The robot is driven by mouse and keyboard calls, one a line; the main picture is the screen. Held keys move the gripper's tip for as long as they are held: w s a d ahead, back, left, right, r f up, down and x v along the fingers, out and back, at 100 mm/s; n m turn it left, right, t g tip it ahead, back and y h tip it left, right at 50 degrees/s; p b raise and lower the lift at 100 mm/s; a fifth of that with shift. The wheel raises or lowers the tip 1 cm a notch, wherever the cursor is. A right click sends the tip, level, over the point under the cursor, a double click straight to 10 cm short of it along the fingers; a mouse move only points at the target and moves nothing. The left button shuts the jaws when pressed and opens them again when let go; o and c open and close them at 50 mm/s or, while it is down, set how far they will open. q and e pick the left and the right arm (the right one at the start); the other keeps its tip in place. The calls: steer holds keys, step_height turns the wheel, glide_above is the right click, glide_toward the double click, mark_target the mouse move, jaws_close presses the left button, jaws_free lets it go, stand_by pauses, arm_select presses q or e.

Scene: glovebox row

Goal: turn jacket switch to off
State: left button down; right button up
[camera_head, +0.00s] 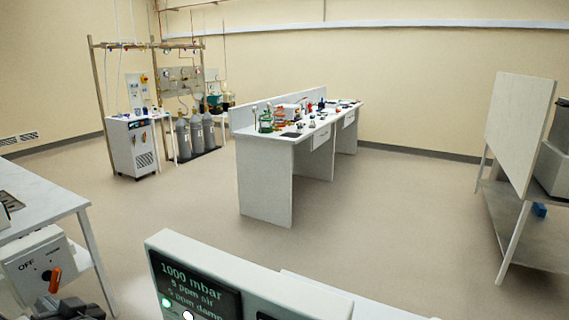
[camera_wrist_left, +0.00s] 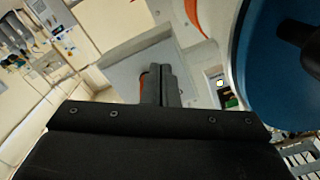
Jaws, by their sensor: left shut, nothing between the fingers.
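A pale switch box (camera_head: 27,262) stands at the lower left of the head view, with "OFF" printed on its face. An orange switch handle (camera_head: 55,280) sticks out from its front, tilted. My left gripper (camera_head: 68,306) is dark and sits just below the handle, partly cut off by the frame edge. In the left wrist view, my left gripper's fingers (camera_wrist_left: 160,86) are shut together and hold nothing. An orange sliver (camera_wrist_left: 143,80) shows right beside the fingers, in front of a grey panel; I cannot tell whether they touch. My right gripper is not in view.
A display panel (camera_head: 192,265) reading 1000 mbar stands at the bottom centre. A white table (camera_head: 38,208) is behind the switch box. A blue round thing (camera_wrist_left: 270,70) is close on the right in the wrist view. The floor beyond is clear up to the bench (camera_head: 265,185).

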arm_select(q)
steer(key=shift+w+d+r, duration=0.1)
steer(key=shift+w+r, duration=0.1)
steer(key=shift+w, duration=0.05)
steer(key=shift+r, duration=0.3)
stand_by(0.6)
steer(key=shift+w+d+f, duration=0.1)
steer(key=shift+w+f, duration=0.15)
steer(key=shift+f, duration=0.05)
steer(key=s+d+f+b, duration=0.1)
steer(key=s+d+b, duration=0.1)
steer(key=d, duration=0.3)
steer(key=shift+d+f, duration=0.35)
steer(key=shift+d, duration=0.05)
stand_by(0.7)
stand_by(0.5)
